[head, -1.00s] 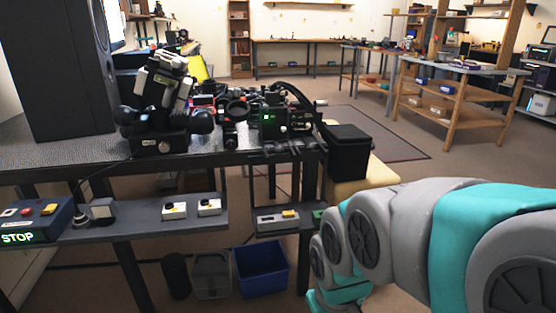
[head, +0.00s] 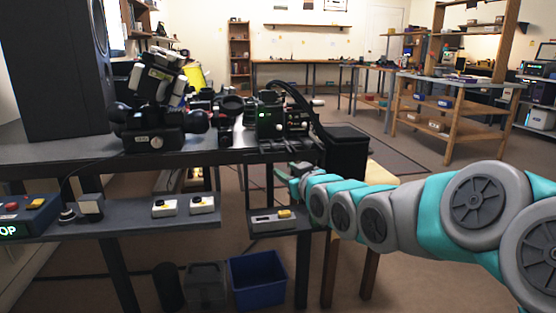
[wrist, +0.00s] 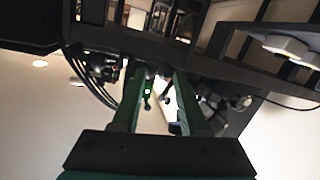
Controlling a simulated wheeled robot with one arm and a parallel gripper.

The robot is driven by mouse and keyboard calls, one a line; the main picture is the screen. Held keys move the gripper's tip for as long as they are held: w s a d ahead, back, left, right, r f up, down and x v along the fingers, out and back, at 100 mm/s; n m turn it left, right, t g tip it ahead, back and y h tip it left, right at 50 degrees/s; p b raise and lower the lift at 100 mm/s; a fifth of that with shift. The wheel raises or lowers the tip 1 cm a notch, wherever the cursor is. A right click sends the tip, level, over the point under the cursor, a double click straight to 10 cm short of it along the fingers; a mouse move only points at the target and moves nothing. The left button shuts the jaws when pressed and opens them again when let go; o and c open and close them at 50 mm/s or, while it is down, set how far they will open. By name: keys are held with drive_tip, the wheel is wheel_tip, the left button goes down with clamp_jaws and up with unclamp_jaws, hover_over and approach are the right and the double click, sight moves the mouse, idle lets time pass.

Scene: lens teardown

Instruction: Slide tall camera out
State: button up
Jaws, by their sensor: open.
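Camera-like equipment stands on the dark table (head: 60,155). A tall black device with white blocks (head: 158,90) leans upright at the left. A boxy black camera body with a small green light (head: 268,118) stands farther right, with cables behind it. I cannot tell which is the tall camera. My gripper (head: 288,178) is at the table's right end, below the tabletop's height and apart from both devices; its fingers are hard to make out there. In the wrist view my gripper (wrist: 160,80) shows two green fingers spread apart with nothing held; dark equipment is beyond them.
A black box (head: 345,152) stands right beside the table, close to my arm. A lower shelf (head: 125,218) carries small switch boxes (head: 202,204). A blue bin (head: 257,280) is on the floor. A large speaker (head: 55,70) stands at the left. Open floor lies at the right.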

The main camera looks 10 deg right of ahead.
sight(276, 148)
drive_tip(key=shift+t, duration=0.8)
drive_tip(key=shift+w+a+r, duration=0.1)
drive_tip(key=shift+w+r, duration=0.3)
drive_tip(key=shift+w, duration=1.1)
drive_tip(key=shift+w+a+r, duration=0.15)
drive_tip(key=shift+w+r, duration=0.3)
drive_tip(key=shift+w, duration=1.1)
drive_tip(key=shift+w+a+r, duration=0.1)
drive_tip(key=shift+w+r, duration=0.3)
drive_tip(key=shift+w, duration=1.1)
clamp_jaws()
